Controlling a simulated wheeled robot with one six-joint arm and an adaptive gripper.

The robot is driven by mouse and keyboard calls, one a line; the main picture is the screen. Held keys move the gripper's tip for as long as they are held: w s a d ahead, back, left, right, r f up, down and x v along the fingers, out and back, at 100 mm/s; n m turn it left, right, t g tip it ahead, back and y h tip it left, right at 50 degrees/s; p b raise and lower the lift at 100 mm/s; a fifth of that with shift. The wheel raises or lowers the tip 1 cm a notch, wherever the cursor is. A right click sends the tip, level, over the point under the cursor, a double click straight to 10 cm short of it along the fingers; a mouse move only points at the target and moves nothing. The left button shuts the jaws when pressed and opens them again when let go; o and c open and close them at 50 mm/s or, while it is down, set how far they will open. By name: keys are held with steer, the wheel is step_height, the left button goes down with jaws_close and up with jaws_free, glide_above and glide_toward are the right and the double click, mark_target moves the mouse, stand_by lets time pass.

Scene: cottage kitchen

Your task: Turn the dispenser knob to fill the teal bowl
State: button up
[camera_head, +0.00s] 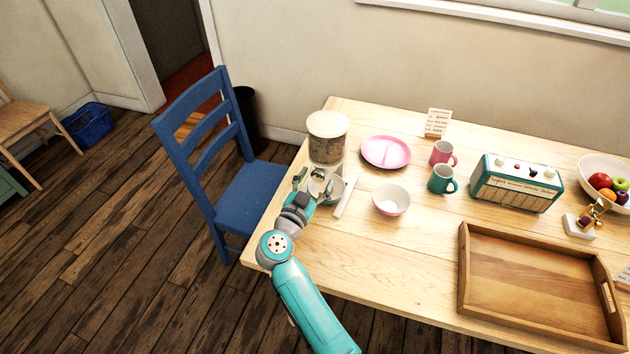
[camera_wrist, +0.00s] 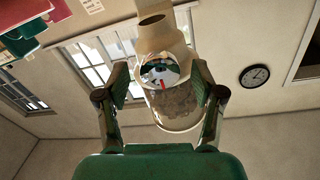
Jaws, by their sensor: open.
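The dispenser (camera_head: 327,148), a clear container with a cream lid, stands at the table's left end. In the wrist view its body (camera_wrist: 182,110) appears upside down, with a cream spout (camera_wrist: 155,36) above. The round knob (camera_wrist: 161,74), shiny with a red mark, faces the wrist camera. My gripper (camera_head: 311,179) is at the front of the dispenser. Its fingers (camera_wrist: 163,92) are open and spread either side of the knob, with gaps showing.
A pink bowl (camera_head: 391,199), a pink plate (camera_head: 386,152), a pink mug (camera_head: 442,153) and a teal mug (camera_head: 441,180) stand right of the dispenser. A radio (camera_head: 516,184) and wooden tray (camera_head: 466,285) lie farther right. A blue chair (camera_head: 250,195) stands left of the table (camera_head: 400,262).

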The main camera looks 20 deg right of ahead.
steer(key=shift+c, duration=0.3)
steer(key=c, duration=1.1)
steer(key=shift+m, duration=2.4)
steer(key=o, duration=1.2)
steer(key=shift+c, duration=0.2)
steer(key=shift+s, duration=0.1)
steer(key=v, duration=1.2)
